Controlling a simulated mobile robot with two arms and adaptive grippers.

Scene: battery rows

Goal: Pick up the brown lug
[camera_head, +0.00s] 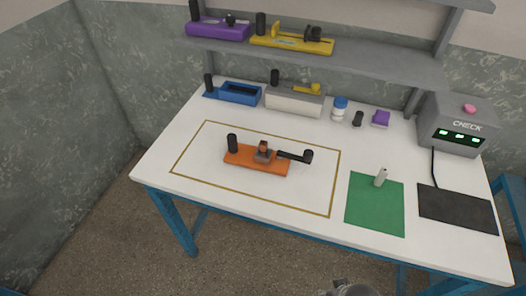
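A small brown piece (263,146), which looks like the brown lug, sits on a grey block on the orange base (240,157). The base lies inside the gold outline on the white table. A black post (232,143) stands at its left end, and a black lever with a round knob (308,156) extends to the right of the brown piece. A grey metal part of mine shows at the bottom edge, well in front of the table. No gripper fingers are visible in this view.
Blue (240,93) and grey-white (295,100) fixtures stand at the table's back, beside a blue-white bottle (340,108). A pale cylinder (381,177) stands on the green mat (375,210). The check box (452,125) and dark mat (456,208) are right. A shelf (370,62) overhangs the back.

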